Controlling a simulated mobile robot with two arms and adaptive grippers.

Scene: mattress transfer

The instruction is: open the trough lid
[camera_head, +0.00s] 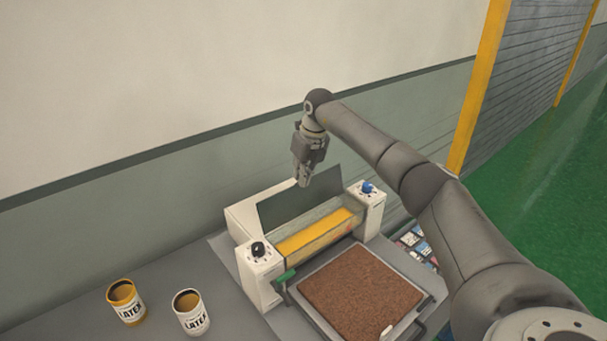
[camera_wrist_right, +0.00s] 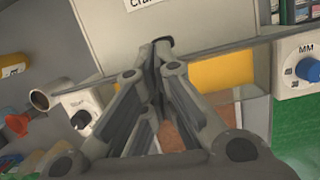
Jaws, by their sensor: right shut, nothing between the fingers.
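The trough lid (camera_head: 285,203) is a dark grey panel. It stands raised and tilted back behind the trough (camera_head: 313,235), whose yellow inside shows. My right gripper (camera_head: 303,183) is shut and empty, pointing down at the lid's upper edge; from the head view I cannot tell if it touches. In the right wrist view the shut fingertips (camera_wrist_right: 160,45) overlap a long thin edge, and the yellow of the trough (camera_wrist_right: 225,75) shows beyond them. My left gripper is not in view.
White housings with a black knob (camera_head: 258,249) and a blue knob (camera_head: 367,187) flank the trough. A brown mat (camera_head: 360,287) lies on a tray in front. A yellow can (camera_head: 127,304) and a white can (camera_head: 191,314) stand at left. The wall is close behind.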

